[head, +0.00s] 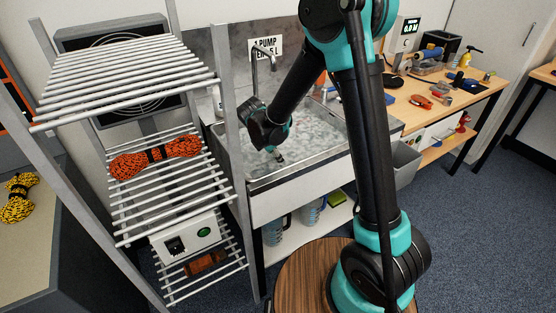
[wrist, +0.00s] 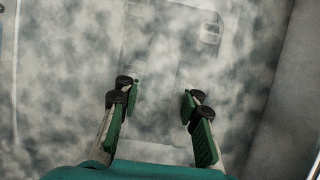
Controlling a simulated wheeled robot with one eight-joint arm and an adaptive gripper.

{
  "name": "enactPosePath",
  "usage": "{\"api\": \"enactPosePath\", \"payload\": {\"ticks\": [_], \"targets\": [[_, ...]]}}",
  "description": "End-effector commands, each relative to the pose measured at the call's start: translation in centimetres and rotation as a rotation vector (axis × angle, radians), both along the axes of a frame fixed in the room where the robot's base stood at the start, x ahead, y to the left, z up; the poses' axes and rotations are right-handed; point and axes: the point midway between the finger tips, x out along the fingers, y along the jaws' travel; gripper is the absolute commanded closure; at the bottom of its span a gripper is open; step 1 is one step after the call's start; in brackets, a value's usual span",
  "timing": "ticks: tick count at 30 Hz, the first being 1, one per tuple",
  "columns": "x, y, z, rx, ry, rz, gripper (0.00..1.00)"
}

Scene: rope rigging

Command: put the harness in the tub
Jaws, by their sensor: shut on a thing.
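A metal basin (head: 252,183) full of cloudy, foamy water stands against the back wall; it looks like the tub. My gripper (head: 279,156) reaches down into its near left part. In the wrist view my gripper (wrist: 160,97) has its fingers some way apart, closed on a pale, wide thing between them. This looks like the harness (wrist: 160,70), a faint grey shape with straps and a buckle (wrist: 210,32), blurred by the murky water. Most of its outline is hidden. The harness cannot be made out in the head view.
A rack (head: 130,85) with an orange rope coil (head: 155,157) stands close left of the basin. A tap (head: 262,55) rises behind it. A grey bin (head: 406,165) and a workbench (head: 450,100) with tools are to the right. Jugs (head: 273,231) stand underneath.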

Motion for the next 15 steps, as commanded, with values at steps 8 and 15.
{"api": "enactPosePath", "payload": {"ticks": [8,15], "targets": [[0.02,0.01,-0.18,0.0,0.0,0.0,0.52],[0.01,0.0,-0.17,0.0,0.0,0.0,0.46]]}}
